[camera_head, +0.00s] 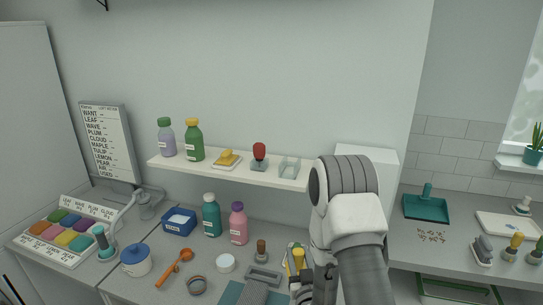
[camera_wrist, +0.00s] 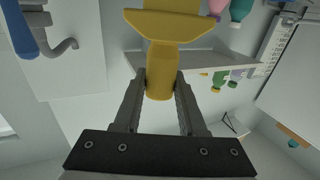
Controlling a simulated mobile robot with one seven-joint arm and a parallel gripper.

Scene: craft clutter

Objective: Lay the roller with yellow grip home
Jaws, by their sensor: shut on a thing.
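The yellow grip (camera_wrist: 161,70) of the roller stands between my two fingers in the wrist view. My gripper (camera_wrist: 160,88) is shut on it. The wide yellow part of the thing runs off the top of that view, so its far end is out of sight. In the head view the yellow grip (camera_head: 299,258) shows just left of my arm, over the front worktop. My fingers there are partly hidden by my wrist.
A wall shelf (camera_head: 225,172) holds a purple bottle, a green bottle, a yellow block on a dish, a red-handled stamp (camera_head: 259,155) and a grey holder (camera_head: 290,167). Bottles, a blue tub (camera_head: 179,222), an orange spoon (camera_head: 174,268) and a grey-teal board (camera_head: 245,292) crowd the worktop.

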